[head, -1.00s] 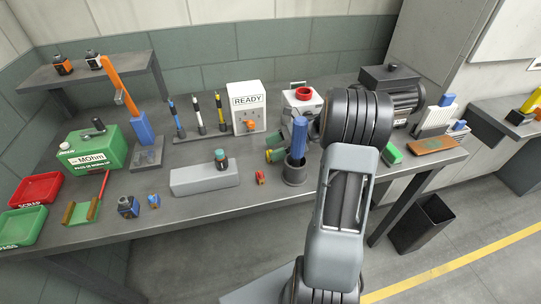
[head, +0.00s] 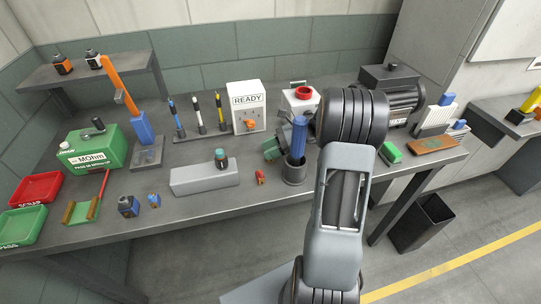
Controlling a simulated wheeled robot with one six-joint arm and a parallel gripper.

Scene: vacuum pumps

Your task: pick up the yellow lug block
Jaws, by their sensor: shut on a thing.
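I cannot make out the yellow lug block in the head view. The blue cylinder stands upright in a dark grey cup (head: 294,174) on the bench. Grey parts show between the green piece and my arm, but I cannot tell what they belong to.
The bench (head: 215,205) has free room along its front. A grey block (head: 204,178), a small red piece (head: 260,177) and a green cradle (head: 80,213) stand on it. A white READY box (head: 248,100) is behind. A dark motor (head: 400,98) stands at right.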

